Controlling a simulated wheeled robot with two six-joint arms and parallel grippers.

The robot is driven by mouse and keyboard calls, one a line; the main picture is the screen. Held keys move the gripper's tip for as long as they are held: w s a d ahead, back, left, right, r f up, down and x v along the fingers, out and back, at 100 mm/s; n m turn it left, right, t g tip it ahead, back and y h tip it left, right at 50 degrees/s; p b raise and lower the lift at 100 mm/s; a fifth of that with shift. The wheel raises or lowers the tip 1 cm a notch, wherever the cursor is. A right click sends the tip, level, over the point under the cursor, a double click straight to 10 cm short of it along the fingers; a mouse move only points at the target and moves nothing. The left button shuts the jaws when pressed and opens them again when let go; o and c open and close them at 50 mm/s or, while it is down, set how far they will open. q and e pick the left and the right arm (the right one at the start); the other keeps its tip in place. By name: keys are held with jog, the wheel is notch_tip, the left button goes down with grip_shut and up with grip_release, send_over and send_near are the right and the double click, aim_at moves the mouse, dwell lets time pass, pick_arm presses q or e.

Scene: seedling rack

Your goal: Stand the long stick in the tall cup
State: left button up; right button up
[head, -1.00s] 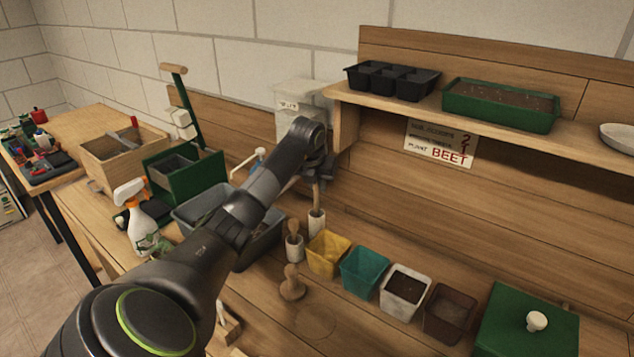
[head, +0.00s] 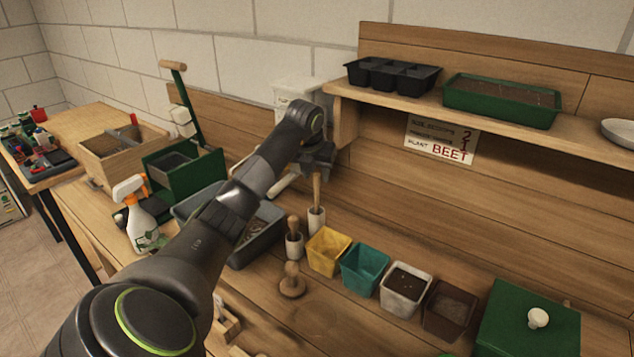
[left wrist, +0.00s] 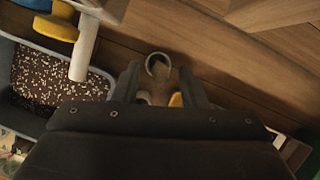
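The long stick (head: 317,187) is wooden and stands nearly upright in the tall cup (head: 316,220), a narrow white cup on the bench. Its lower end is hidden inside the cup. My left gripper (head: 318,164) is just above the stick's top in the head view. In the left wrist view my left gripper (left wrist: 161,88) has its two fingers spread apart. The tall cup's round rim (left wrist: 158,57) shows beyond them, with tan wood between the fingers. My right gripper is in neither view.
A shorter white cup (head: 294,247) with a stubby wooden stick stands beside the tall cup. A wooden dibber (head: 292,283) stands in front. A yellow pot (head: 328,252) and a teal pot (head: 364,270) are to the right. A grey tub (head: 257,252) of speckled soil lies left; the shelf (head: 345,100) overhangs behind.

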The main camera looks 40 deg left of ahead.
pick_arm(q)
jog(key=b+v, duration=0.1)
jog(key=v, duration=0.7)
jog(key=shift+r, duration=0.25)
jog(key=shift+s+d, duration=0.1)
